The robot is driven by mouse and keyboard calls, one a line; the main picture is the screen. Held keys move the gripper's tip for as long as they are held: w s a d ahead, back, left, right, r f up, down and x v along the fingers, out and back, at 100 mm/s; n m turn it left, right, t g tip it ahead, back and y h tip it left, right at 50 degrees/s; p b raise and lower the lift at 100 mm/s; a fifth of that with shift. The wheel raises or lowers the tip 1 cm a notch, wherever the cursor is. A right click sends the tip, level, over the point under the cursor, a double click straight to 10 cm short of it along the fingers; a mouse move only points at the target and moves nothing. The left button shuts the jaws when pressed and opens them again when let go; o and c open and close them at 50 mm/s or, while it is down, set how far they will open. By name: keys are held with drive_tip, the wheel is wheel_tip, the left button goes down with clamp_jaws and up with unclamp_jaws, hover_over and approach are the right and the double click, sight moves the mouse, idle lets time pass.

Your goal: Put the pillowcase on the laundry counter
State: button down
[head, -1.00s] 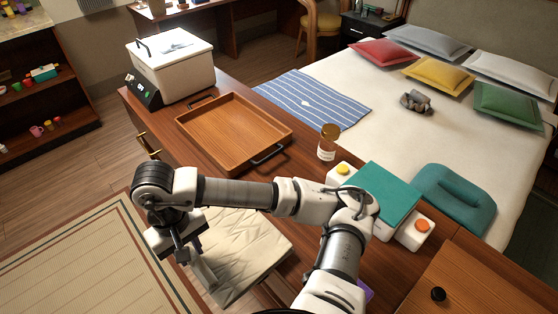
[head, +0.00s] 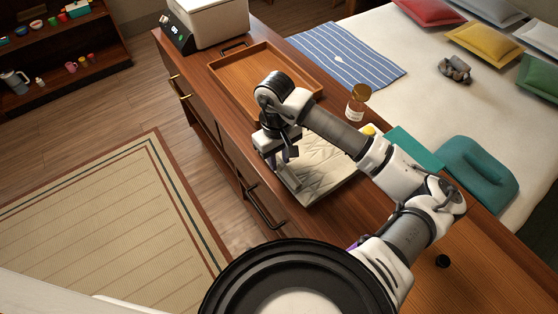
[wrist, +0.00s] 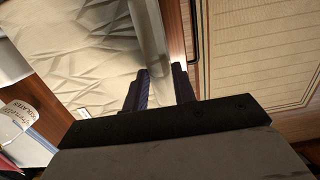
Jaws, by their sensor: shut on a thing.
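The pillowcase, a cream, creased, flat folded cloth (head: 325,172), hangs out from my gripper (head: 284,168) at the front edge of the wooden counter (head: 215,75). My gripper points down and is shut on the cloth's near-left edge. In the wrist view the pillowcase (wrist: 75,50) fills the upper left, and the dark fingers (wrist: 160,90) pinch its border. Most of the cloth overlaps the counter top in the head view; I cannot tell whether it touches the wood. My arm hides part of its far side.
A wooden tray (head: 240,79) lies behind the pillowcase, with a white appliance (head: 212,18) beyond. A drawer handle (head: 263,208) juts from the counter front. The rug (head: 100,215) is clear.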

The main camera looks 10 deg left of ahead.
drive_tip(key=shift+f, duration=1.3)
drive_tip(key=c, duration=1.1)
unclamp_jaws()
drive_tip(key=shift+c, duration=0.2)
